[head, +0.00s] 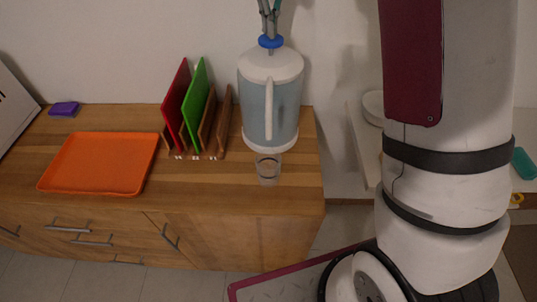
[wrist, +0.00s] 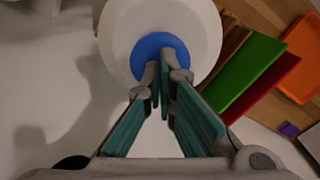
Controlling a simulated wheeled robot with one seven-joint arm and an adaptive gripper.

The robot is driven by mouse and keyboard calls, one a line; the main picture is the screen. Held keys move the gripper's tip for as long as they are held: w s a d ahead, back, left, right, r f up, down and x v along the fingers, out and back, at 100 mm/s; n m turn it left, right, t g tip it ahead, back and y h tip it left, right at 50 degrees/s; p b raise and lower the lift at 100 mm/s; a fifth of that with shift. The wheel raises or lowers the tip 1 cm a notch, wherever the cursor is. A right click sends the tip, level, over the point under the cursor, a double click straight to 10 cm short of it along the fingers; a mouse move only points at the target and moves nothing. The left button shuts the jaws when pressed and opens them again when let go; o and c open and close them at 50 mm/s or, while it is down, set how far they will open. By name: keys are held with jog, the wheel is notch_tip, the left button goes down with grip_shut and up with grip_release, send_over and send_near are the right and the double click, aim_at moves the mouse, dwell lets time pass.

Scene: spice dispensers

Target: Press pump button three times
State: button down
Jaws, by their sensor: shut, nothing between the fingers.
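The pump dispenser (head: 270,100) is a pale grey-blue container with a white lid and base, standing upright near the right end of the wooden counter. Its blue pump button (head: 270,41) is on top, and it also shows in the wrist view (wrist: 160,56). My gripper (head: 269,30) is shut and empty, pointing down right at the button. In the wrist view the fingertips (wrist: 162,70) overlap the blue button; whether they press it or only touch it, I cannot tell. A clear glass (head: 268,168) stands on the counter in front of the dispenser.
A rack with red (head: 177,100) and green (head: 194,100) boards stands left of the dispenser. An orange tray (head: 143,178) lies further left, with a purple sponge-like block (head: 64,109) behind it. The counter's right edge is close to the dispenser.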

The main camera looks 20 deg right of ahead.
jog(key=shift+f, duration=1.4)
jog(key=shift+r, duration=2.15)
jog(key=shift+f, duration=0.1)
jog(key=shift+f, duration=2.05)
jog(key=shift+r, duration=2.15)
jog(key=shift+f, duration=0.2)
